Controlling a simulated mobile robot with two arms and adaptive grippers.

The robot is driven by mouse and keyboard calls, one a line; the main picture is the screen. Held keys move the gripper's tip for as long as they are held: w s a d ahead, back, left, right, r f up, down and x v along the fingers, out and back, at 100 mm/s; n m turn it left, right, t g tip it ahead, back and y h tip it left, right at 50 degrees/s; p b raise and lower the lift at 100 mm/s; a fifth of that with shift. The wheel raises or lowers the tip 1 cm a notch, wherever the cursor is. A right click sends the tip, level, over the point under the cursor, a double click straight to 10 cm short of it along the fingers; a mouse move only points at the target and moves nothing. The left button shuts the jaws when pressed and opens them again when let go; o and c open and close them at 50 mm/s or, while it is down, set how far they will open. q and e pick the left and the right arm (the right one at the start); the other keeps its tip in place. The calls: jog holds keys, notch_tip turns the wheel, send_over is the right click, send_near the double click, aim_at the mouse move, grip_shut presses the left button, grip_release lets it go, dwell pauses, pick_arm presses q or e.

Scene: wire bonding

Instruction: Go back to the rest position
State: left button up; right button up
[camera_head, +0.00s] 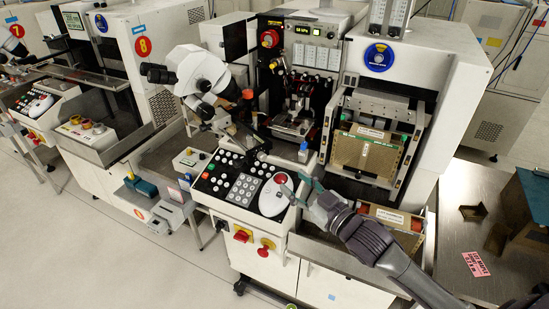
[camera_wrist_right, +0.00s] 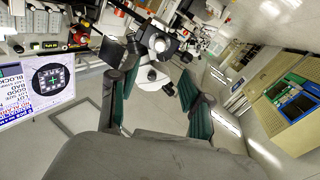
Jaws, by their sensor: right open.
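My right arm comes in from the lower right in the head view. Its gripper (camera_head: 300,187) is over the right end of the machine's control panel (camera_head: 238,187), close to the white mouse-like controller with a red button (camera_head: 272,197). I cannot tell whether it touches the controller. In the right wrist view the gripper's green-padded fingers (camera_wrist_right: 160,100) stand wide apart with nothing between them. The white microscope (camera_wrist_right: 153,72) shows beyond the fingers. My left gripper is not in view.
The wire bonder's microscope (camera_head: 203,75) stands left of my right gripper. A brown magazine (camera_head: 366,152) sits in the frame behind the arm, and another labelled box (camera_head: 391,216) is partly behind the wrist. A metal table (camera_head: 450,230) stands at right. Open floor (camera_head: 120,262) lies at the lower left.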

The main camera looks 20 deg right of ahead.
jog(key=s+a+f+m+g+h, duration=0.35)
jog(key=s+f+g, duration=0.25)
jog(key=s+f, duration=0.4)
jog(key=s+a+f+g+h, duration=0.1)
jog(key=s+f+g, duration=0.3)
jog(key=s, duration=0.4)
jog(key=s+a+f+g+h, duration=0.1)
jog(key=s+f+g, duration=0.25)
jog(key=s, duration=0.45)
notch_tip(320, 180, down, 27)
jog(key=s+g, duration=0.2)
jog(key=s+d+f, duration=0.3)
jog(key=s+f, duration=1.2)
jog(key=s, duration=0.1)
jog(key=shift+s+d+g, duration=0.15)
jog(key=shift+d+g, duration=0.05)
jog(key=shift+g, duration=0.15)
